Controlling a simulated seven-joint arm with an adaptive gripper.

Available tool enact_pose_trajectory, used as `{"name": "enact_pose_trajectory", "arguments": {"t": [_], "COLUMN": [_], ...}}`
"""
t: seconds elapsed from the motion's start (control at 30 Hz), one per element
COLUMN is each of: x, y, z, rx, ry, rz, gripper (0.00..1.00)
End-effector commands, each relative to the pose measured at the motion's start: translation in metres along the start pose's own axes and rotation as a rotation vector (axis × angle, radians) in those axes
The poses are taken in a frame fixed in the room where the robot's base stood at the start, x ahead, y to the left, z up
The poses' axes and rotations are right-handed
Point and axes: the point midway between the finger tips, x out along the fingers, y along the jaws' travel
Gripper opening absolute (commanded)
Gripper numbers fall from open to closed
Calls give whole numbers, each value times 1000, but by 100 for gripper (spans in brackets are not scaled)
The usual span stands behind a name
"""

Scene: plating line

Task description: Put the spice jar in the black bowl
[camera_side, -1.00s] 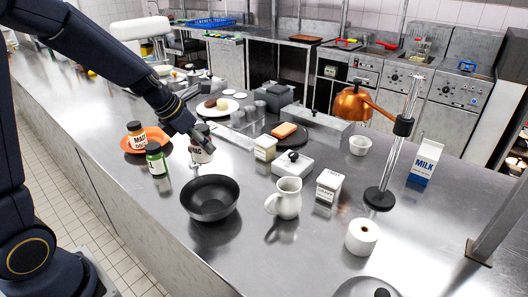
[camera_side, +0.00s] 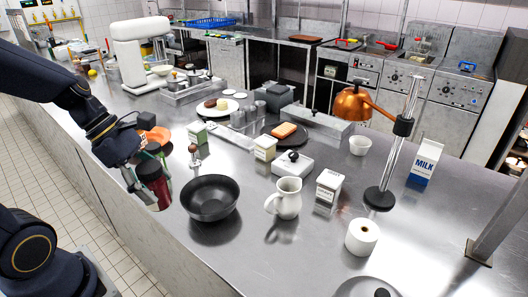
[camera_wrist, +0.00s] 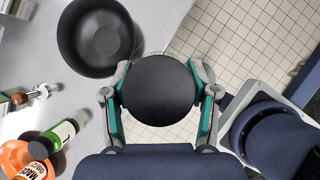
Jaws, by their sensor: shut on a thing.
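The spice jar (camera_side: 154,172), with a dark lid and reddish side, is held in my gripper (camera_side: 143,180) at the left of the side view. In the wrist view its round black lid (camera_wrist: 158,90) sits between the two fingers, which are shut on its sides. The label is not readable. The black bowl (camera_side: 210,198) stands upright on the counter to the right of the jar, apart from it. It shows empty at the upper left of the wrist view (camera_wrist: 95,35). Floor tiles show around the jar in the wrist view, by the counter's front edge.
Bare counter lies in front of the jug.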

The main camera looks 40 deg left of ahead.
Motion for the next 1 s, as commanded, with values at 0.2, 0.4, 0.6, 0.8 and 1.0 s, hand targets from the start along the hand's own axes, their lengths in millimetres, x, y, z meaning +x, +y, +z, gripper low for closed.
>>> {"name": "enact_pose_trajectory", "arguments": {"t": [0.2,0.4,0.6,0.8,1.0], "x": [2,37,78,104,124], "y": [16,60,96,115,122], "z": [1,12,14,12,6], "rx": [-35,-36,-39,-35,-38], "ry": [1,3,2,1,0], "rz": [16,14,15,20,18], "gripper": [14,14,14,14,14]}}
